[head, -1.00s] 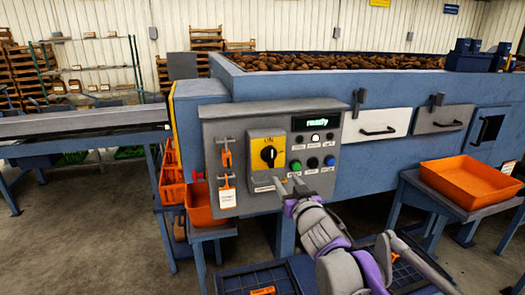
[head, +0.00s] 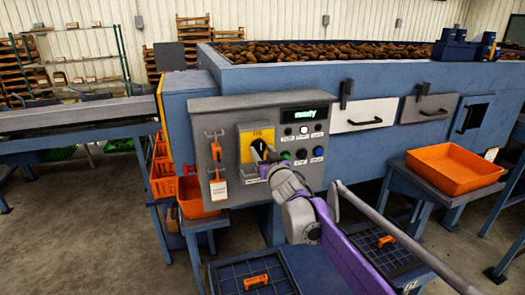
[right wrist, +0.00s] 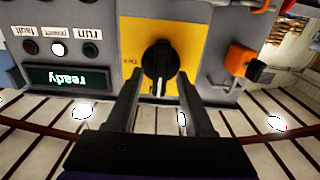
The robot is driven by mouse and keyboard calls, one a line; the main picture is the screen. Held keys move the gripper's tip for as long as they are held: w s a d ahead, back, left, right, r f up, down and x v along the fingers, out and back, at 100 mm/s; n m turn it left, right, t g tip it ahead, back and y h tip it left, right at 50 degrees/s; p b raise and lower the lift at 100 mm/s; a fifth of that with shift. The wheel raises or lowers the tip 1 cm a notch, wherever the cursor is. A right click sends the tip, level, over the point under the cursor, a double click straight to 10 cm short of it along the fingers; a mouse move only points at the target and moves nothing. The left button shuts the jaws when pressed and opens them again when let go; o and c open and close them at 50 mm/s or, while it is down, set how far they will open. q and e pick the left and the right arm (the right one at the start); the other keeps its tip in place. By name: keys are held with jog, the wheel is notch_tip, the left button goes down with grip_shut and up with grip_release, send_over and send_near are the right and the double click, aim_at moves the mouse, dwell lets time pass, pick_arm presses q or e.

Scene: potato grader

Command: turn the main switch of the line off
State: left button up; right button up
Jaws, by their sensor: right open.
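The main switch is a black rotary knob (head: 259,146) on a yellow plate (head: 246,150) on the grey control panel (head: 200,110). My right gripper (head: 263,158) is at the knob and covers part of it. In the right wrist view, which is upside down, the knob (right wrist: 159,60) stands with its grip upright and a white mark at its lower end. The open fingers of my right gripper (right wrist: 160,90) lie on either side of the knob's lower end; I cannot tell whether they touch it. My left gripper is not in view.
The panel's display (head: 304,114) reads "ready", with a lit white lamp and several buttons below it. Orange lockout pieces and a tag (head: 218,189) hang left of the switch. An orange tray (head: 455,170) stands at right. Dark trays with orange handles lie below my right arm.

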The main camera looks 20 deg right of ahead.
grip_shut()
dwell(0.3)
